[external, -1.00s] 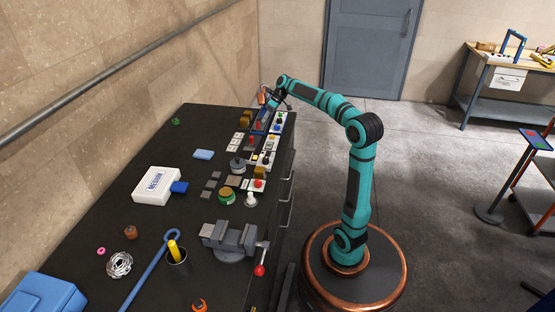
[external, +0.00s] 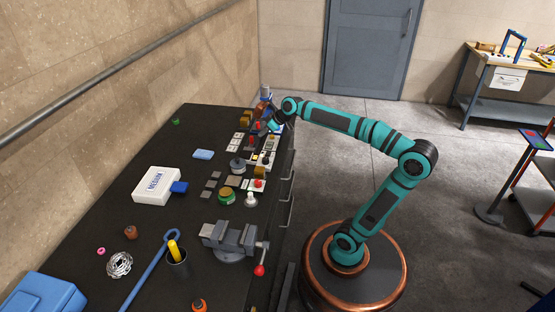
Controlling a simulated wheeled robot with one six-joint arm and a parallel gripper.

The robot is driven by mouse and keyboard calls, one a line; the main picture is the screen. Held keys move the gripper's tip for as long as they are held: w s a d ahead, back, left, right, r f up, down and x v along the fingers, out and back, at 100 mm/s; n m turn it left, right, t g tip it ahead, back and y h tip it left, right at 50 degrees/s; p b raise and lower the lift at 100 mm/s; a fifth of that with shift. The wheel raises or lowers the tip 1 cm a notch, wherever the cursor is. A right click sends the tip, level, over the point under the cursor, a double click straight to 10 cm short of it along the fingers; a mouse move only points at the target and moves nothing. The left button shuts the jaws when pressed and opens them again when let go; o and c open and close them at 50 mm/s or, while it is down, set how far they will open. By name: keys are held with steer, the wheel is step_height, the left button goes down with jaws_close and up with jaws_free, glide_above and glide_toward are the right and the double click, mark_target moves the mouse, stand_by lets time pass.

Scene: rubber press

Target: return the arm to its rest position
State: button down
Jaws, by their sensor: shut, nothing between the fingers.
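My teal arm (external: 345,122) rises from its round copper-rimmed base at the right of the bench. Its elbow is bent out to the right, and its forearm reaches left to the far end of the bench. My gripper (external: 264,128) points down and left, low over the controls at the bench's far right edge. It is shut and looks empty, though it is small and dark in this view. The arm partly hides the controls behind it.
The dark bench (external: 130,190) holds several switches and buttons, a grey vise (external: 230,240) at its right edge, a white box (external: 157,184) and a cup (external: 178,262) of tools. A cart (external: 540,150) stands at the far right.

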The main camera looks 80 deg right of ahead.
steer(key=s+a+r+t, duration=0.2)
steer(key=s+a+t, duration=0.2)
steer(key=s+a, duration=0.4)
steer(key=s+a+r+n+t, duration=0.1)
steer(key=s+a+r+t, duration=0.1)
steer(key=s+a+t, duration=0.3)
steer(key=s+a, duration=0.3)
steer(key=a, duration=0.2)
steer(key=shift+n, duration=0.3)
stand_by(0.4)
